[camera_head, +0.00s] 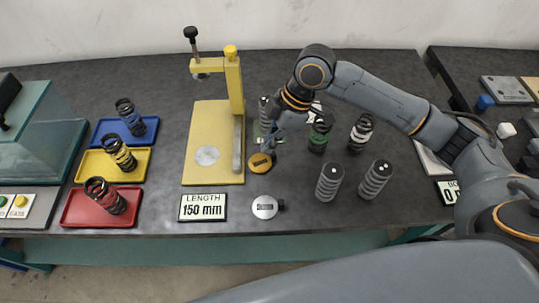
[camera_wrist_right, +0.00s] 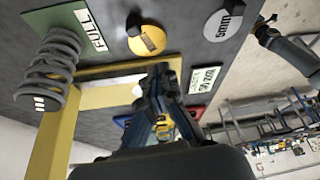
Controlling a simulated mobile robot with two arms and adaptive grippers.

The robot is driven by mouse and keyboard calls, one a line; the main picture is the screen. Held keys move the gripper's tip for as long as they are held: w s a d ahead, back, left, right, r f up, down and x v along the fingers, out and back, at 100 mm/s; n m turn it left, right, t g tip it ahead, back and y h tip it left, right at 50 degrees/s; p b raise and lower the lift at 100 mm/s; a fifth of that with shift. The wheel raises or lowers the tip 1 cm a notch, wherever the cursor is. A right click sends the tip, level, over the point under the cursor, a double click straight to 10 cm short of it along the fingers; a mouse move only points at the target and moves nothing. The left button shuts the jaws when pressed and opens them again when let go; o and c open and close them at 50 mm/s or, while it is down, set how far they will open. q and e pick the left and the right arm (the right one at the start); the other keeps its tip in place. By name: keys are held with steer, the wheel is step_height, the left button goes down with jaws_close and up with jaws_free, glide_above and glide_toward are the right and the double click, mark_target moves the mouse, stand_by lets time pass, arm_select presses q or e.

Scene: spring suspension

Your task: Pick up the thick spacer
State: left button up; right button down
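Two round discs with labels lie on the dark bench: a yellow one (camera_head: 259,164) and a silver one (camera_head: 265,207) nearer the front edge. Both show in the right wrist view, the yellow one (camera_wrist_right: 149,42) and the silver one (camera_wrist_right: 222,24). Their labels are too small to read surely, so I cannot tell which is the thick spacer. My right gripper (camera_head: 268,146) points down just behind the yellow disc, apart from it in the wrist view. Its fingers (camera_wrist_right: 160,72) look close together, but their opening is unclear. My left gripper (camera_wrist_right: 266,22) seems to show small in the wrist view.
A yellow press stand (camera_head: 234,90) rises left of the right gripper. A grey spring (camera_wrist_right: 48,68) stands close by. Springs stand right of it, including a green one (camera_head: 320,132) and two grey ones (camera_head: 329,182). Blue, yellow and red trays (camera_head: 75,216) hold springs at left.

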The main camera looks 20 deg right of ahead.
steer(key=shift+r, duration=1.3)
steer(key=c, duration=2)
jaws_free()
steer(key=shift+c, duration=0.2)
steer(key=o, duration=1.6)
